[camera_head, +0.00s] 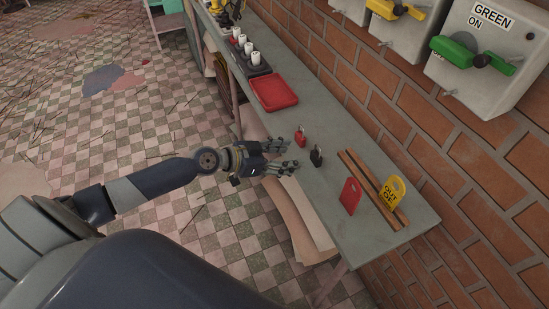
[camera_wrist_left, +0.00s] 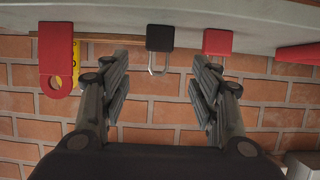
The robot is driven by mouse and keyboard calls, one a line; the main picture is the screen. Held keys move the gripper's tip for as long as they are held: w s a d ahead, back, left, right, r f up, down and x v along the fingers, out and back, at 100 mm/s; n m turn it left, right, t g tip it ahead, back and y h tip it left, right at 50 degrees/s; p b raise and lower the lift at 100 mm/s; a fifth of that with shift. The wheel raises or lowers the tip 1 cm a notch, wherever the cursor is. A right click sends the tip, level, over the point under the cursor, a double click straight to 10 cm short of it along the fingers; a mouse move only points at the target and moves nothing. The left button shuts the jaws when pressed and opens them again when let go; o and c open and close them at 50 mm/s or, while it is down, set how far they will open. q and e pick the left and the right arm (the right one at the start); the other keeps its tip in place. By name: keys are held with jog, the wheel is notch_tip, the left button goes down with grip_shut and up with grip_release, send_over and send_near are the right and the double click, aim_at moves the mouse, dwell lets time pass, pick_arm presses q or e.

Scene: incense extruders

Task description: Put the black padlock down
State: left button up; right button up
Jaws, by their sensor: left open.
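The black padlock (camera_head: 317,157) stands upright on the grey bench (camera_head: 328,188), its shackle up. In the left wrist view, which is upside down, the black padlock (camera_wrist_left: 160,38) lies between the lines of the two fingers, beyond their tips, with its shackle pointing down in the picture. My left gripper (camera_head: 293,156) is open and empty at the bench's near edge, with its fingers pointing at the padlock and a small gap between. It also shows open in the left wrist view (camera_wrist_left: 159,60). My right gripper is not in view.
A red padlock (camera_head: 300,137) stands close beside the black one. A red tag (camera_head: 350,196), a yellow tag (camera_head: 393,193) and a wooden rack (camera_head: 370,188) are to the right. A red tray (camera_head: 273,92) lies further back. A brick wall (camera_head: 430,135) with switch boxes borders the bench.

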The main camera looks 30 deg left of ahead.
pick_arm(q)
jog(key=shift+b+v, duration=0.55)
jog(key=shift+v, duration=1.45)
jog(key=a+f+n+y, duration=0.2)
jog(key=a+f, duration=0.2)
jog(key=f, duration=0.3)
jog(key=a+f+n+y, duration=0.1)
jog(key=a+f+y, duration=0.15)
jog(key=f, duration=0.45)
jog(key=s+a+f+n+g+y, duration=0.1)
jog(key=s+a+f+g, duration=0.1)
jog(key=s+f, duration=0.6)
jog(key=s+a+f+n+g+y, duration=0.15)
jog(key=s+f, duration=0.25)
jog(key=f, duration=0.8)
jog(key=s+d+f+g, duration=0.2)
jog(key=s+d+f, duration=0.2)
jog(key=s, duration=0.6)
jog(key=s+d+f+g+y, duration=0.1)
jog(key=s+d+f+g, duration=0.1)
jog(key=s+f, duration=0.5)
jog(key=s+d+f+g, duration=0.2)
jog(key=s+d+f, duration=0.3)
jog(key=s, duration=0.9)
jog(key=shift+d+f, duration=0.3)
jog(key=shift+f, duration=0.25)
